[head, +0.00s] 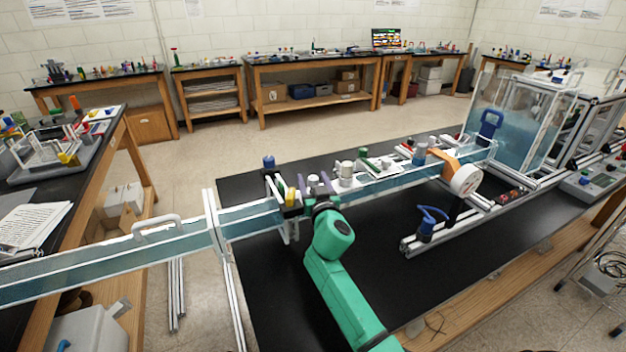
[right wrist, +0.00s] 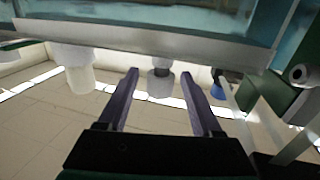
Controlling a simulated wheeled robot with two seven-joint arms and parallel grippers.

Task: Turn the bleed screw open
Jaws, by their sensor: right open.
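The task's bleed screw is not marked, so I cannot be sure which part it is. In the right wrist view a small pale knob with a dark ring (right wrist: 160,82) appears between my fingers, just beyond their tips, along the edge of the water-filled channel (right wrist: 150,35). My right gripper (right wrist: 158,85) is open, its two purple fingers apart with nothing held. In the head view the right gripper (head: 315,181) is beside the clear channel (head: 253,214), near a yellow part (head: 290,197); the knob is hard to pick out there. My left gripper is not in view.
A white cylinder (right wrist: 79,74) and a blue part (right wrist: 218,87) flank the knob. A blue-handled valve (head: 430,222) and a round white gauge (head: 466,180) are to the right. A clear water tank (head: 510,125) stands at the back right. The black tabletop (head: 375,270) is largely clear in front.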

